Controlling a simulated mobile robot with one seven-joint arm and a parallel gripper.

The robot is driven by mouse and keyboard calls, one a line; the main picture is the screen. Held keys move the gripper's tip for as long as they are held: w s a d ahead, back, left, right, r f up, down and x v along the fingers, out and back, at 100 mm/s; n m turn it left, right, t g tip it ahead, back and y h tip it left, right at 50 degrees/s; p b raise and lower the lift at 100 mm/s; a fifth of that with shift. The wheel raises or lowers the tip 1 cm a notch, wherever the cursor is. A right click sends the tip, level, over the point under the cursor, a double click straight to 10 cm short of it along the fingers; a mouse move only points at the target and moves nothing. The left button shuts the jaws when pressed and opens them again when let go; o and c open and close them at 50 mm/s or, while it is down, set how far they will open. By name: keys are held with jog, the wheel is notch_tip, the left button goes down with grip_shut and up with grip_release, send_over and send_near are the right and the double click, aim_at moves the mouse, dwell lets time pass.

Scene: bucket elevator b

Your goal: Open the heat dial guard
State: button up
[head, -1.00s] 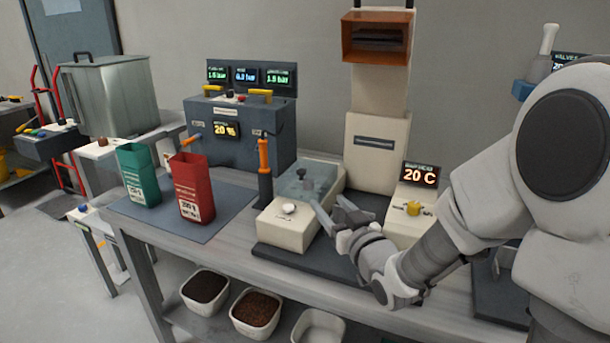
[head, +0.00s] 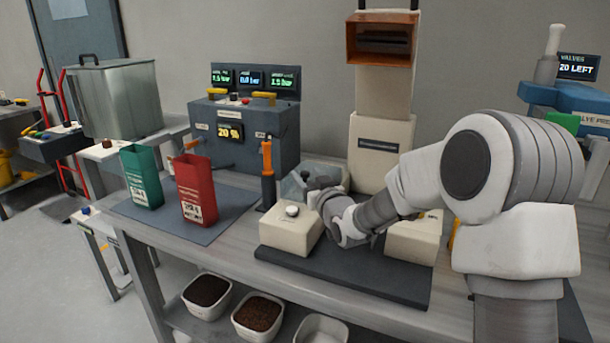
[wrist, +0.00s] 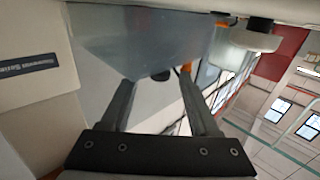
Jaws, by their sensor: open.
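The heat dial guard seems to be the clear, bluish cover (head: 292,186) on the cream box (head: 287,235) at mid-bench. My arm and gripper partly hide it in the head view. In the wrist view a translucent panel (wrist: 130,42) spans the area in front of my fingers. My gripper (head: 316,190) is at the right side of the cover. In the wrist view my gripper (wrist: 162,88) has its two fingers spread apart, with the panel's lower part and a small dark piece (wrist: 160,75) between or beyond them. I cannot tell whether they touch.
A white round knob (head: 292,211) sits on the cream box's front. An orange-handled post (head: 267,172) stands close on its left. A cream column (head: 380,150) rises behind. Red (head: 196,190) and green (head: 141,176) containers stand on the left mat.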

jog(key=shift+x, duration=1)
grip_shut()
dwell(0.8)
